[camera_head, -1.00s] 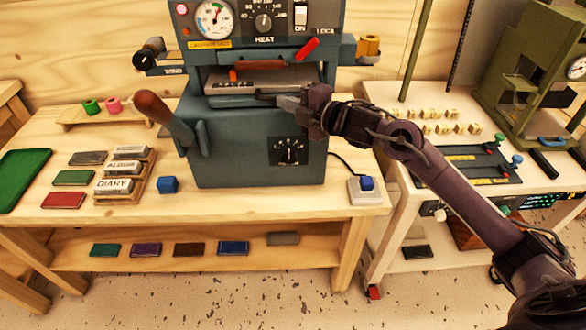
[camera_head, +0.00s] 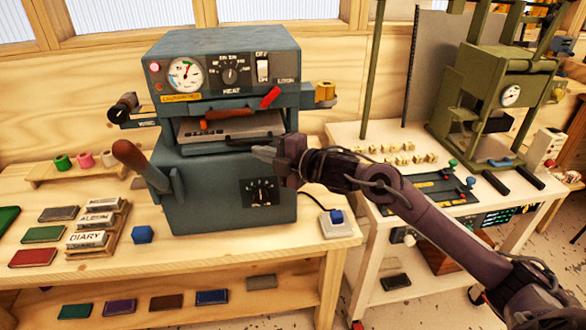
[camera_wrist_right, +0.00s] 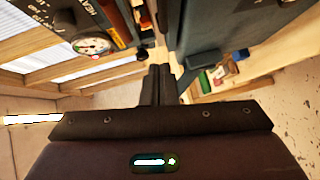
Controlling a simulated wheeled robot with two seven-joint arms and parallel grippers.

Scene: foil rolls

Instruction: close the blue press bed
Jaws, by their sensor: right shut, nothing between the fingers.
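The blue-grey press (camera_head: 225,75) stands on the wooden bench in the head view, with a gauge, heat dial and switch on its front. Its bed (camera_head: 232,132) is a grey plate in the opening between the upper housing and the lower body, with a red-brown handle (camera_head: 229,113) above it. How far the bed sticks out is hard to tell. My right gripper (camera_head: 264,153) is shut and empty, just in front of and below the right part of the bed; contact cannot be told. Its closed fingers also show in the wrist view (camera_wrist_right: 158,85). My left gripper is out of view.
A large brown-knobbed lever (camera_head: 135,160) juts out at the press's left front. A type rack (camera_head: 98,228), a blue block (camera_head: 142,234) and a blue-button box (camera_head: 336,223) are on the bench. A green press (camera_head: 495,100) stands on the white table at the right.

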